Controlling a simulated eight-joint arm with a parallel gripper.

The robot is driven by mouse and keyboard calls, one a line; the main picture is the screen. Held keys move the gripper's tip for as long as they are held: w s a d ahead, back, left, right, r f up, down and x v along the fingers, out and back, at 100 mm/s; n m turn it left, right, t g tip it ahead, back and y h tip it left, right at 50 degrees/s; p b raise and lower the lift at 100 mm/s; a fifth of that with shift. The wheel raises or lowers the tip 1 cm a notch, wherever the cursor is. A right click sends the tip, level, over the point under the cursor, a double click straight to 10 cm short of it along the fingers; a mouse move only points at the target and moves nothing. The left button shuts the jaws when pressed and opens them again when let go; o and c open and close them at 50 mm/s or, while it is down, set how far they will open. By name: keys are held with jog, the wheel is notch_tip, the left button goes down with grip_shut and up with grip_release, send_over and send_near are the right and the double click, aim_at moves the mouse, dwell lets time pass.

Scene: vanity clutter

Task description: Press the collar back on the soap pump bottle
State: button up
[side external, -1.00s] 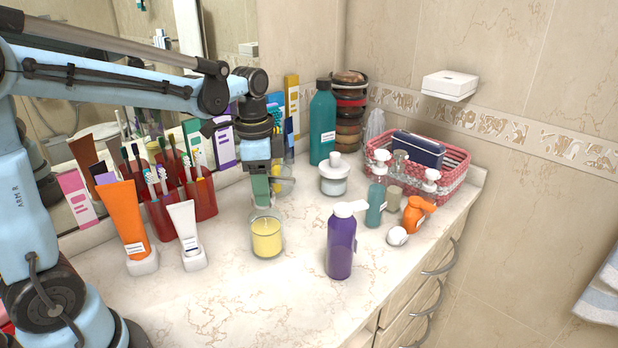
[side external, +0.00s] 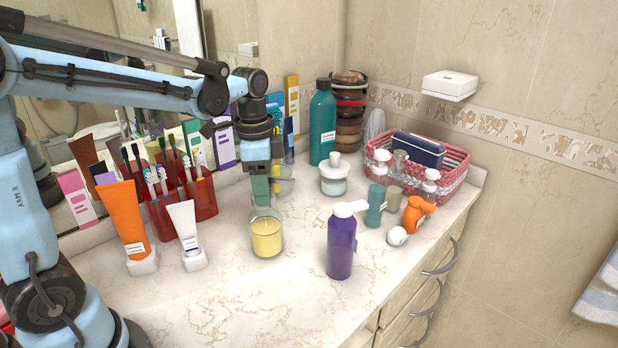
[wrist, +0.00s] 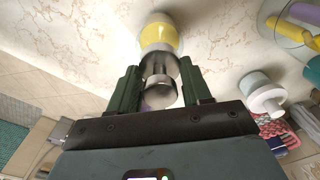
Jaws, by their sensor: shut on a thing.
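My gripper (side external: 261,200) hangs just above the yellow candle glass. In the wrist view its dark green fingers (wrist: 160,88) are closed around a shiny silvery round piece (wrist: 160,96), which may be the collar; the fingers hide it in the side view.
The yellow candle (side external: 266,236) also shows in the wrist view (wrist: 160,35). A white jar (side external: 334,178), tall teal bottle (side external: 321,125) and pink basket (side external: 453,168) stand behind. Orange (side external: 124,220) and white (side external: 185,230) tubes stand left. The front counter is clear.

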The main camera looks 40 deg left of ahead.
jog(key=shift+f, duration=1.05)
dwell(1.9)
jog(key=o, duration=1.2)
jog(key=shift+c, duration=0.2)
jog(key=shift+c, duration=0.2)
jog(key=shift+r, duration=1.5)
jog(key=shift+r, duration=0.1)
jog(key=shift+r, duration=3.45)
